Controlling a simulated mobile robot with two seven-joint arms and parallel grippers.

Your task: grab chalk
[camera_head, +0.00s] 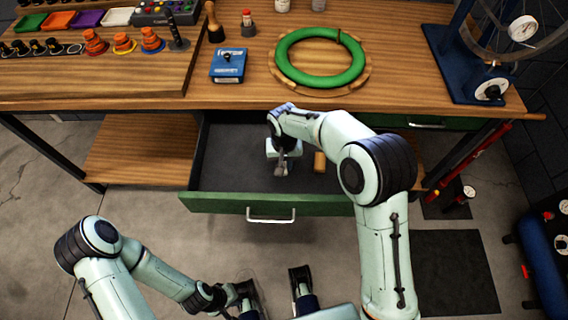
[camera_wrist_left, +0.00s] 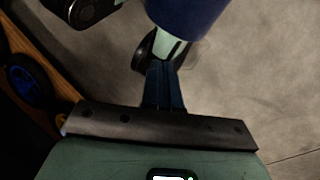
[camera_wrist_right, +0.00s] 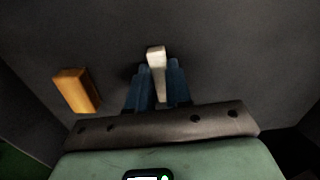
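A white stick of chalk (camera_wrist_right: 156,58) stands out pale between the blue fingers of my right gripper (camera_wrist_right: 158,82) in the right wrist view. The fingers lie close against it on both sides, with no clear gap. In the head view my right gripper (camera_head: 281,166) is down inside the open drawer, and the chalk is hard to make out there. Whether the chalk touches the drawer floor cannot be told. My left gripper (camera_head: 247,294) is low in front of the drawer, away from it. In the left wrist view its fingers (camera_wrist_left: 164,82) are together and empty.
The drawer's green front (camera_head: 220,203) is pulled out under the wooden bench. An orange-brown block (camera_head: 319,162) lies beside my right gripper, also in the right wrist view (camera_wrist_right: 76,90). Above, the bench holds a green ring (camera_head: 296,74) and a blue box (camera_head: 228,65).

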